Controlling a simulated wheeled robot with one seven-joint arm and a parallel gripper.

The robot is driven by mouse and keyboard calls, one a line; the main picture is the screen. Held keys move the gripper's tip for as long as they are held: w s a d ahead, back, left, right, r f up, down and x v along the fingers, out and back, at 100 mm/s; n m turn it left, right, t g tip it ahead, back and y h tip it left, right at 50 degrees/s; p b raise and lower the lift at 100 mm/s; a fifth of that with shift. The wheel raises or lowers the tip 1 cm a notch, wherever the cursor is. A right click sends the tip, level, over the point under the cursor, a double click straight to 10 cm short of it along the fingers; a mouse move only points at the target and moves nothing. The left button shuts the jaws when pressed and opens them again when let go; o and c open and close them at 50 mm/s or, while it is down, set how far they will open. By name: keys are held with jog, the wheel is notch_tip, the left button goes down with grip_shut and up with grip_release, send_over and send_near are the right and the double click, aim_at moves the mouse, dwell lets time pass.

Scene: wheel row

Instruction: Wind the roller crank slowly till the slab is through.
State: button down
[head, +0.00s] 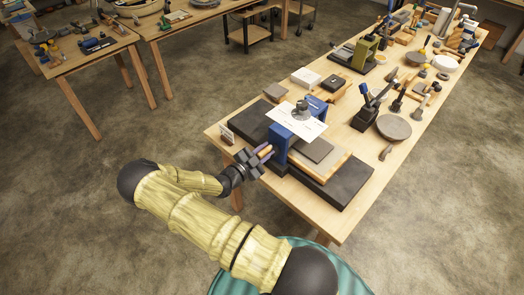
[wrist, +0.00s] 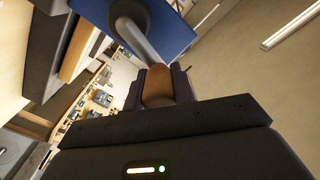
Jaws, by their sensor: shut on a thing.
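The slab roller's blue frame (head: 284,141) stands across a long dark bed (head: 338,189) on the wooden table. A grey slab (head: 317,149) lies on a tan board (head: 331,167) on the bed, right of the frame; the frame and a white sheet hide what lies under the roller. My gripper (head: 262,154) is at the frame's left side, shut on the crank's brown handle (wrist: 158,87). The wrist view shows the grey bent crank arm (wrist: 136,42) running from the handle up to the blue frame (wrist: 178,25).
A small card (head: 227,134) stands near the table's left edge. Tools and a round grey disc (head: 394,127) crowd the table farther back.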

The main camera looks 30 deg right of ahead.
jog(key=shift+w+a, duration=0.1)
dwell(0.3)
jog(key=c, duration=1.2)
grip_release()
jog(key=shift+o, duration=0.2)
jog(key=b+v, duration=0.5)
jog(key=v, duration=1.2)
jog(key=shift+a, duration=0.25)
jog(key=shift+d, duration=0.15)
